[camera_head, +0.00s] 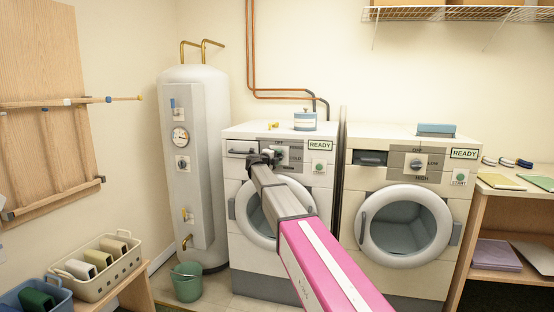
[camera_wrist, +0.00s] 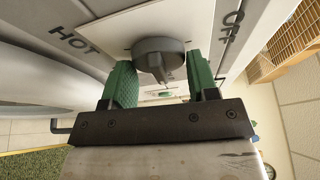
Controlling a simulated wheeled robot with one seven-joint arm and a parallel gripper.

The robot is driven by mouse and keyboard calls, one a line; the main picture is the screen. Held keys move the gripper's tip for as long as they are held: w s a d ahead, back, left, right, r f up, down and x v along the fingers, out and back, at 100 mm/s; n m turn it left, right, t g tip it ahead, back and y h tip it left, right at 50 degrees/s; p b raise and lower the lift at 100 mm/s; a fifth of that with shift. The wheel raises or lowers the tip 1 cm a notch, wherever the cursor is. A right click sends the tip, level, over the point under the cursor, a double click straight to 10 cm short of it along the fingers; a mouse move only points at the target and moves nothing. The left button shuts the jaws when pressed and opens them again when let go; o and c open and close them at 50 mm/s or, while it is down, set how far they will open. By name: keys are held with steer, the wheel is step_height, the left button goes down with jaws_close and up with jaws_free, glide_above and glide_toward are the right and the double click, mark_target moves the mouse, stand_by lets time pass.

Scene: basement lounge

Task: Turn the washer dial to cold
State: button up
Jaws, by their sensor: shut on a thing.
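The washer (camera_head: 253,205) is the left of two white front-loading machines. Its grey round dial (camera_wrist: 160,56) is on a white plate in the wrist view, with HOT printed to the left and OFF to the right. A narrow ridge on the dial points down the picture. In the head view my gripper (camera_head: 267,158) is at the washer's panel and covers part of the dial area.
The dryer (camera_head: 405,215) stands close on the right, its door closed. A water heater (camera_head: 198,170) and green bucket (camera_head: 187,283) stand left. A wooden shelf unit (camera_head: 505,232) is far right.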

stand_by(0.4)
steer(key=o, duration=0.9)
steer(key=v, duration=1)
steer(key=shift+s+a+r, duration=0.1)
steer(key=shift+s+a, duration=0.15)
steer(key=shift+a, duration=0.05)
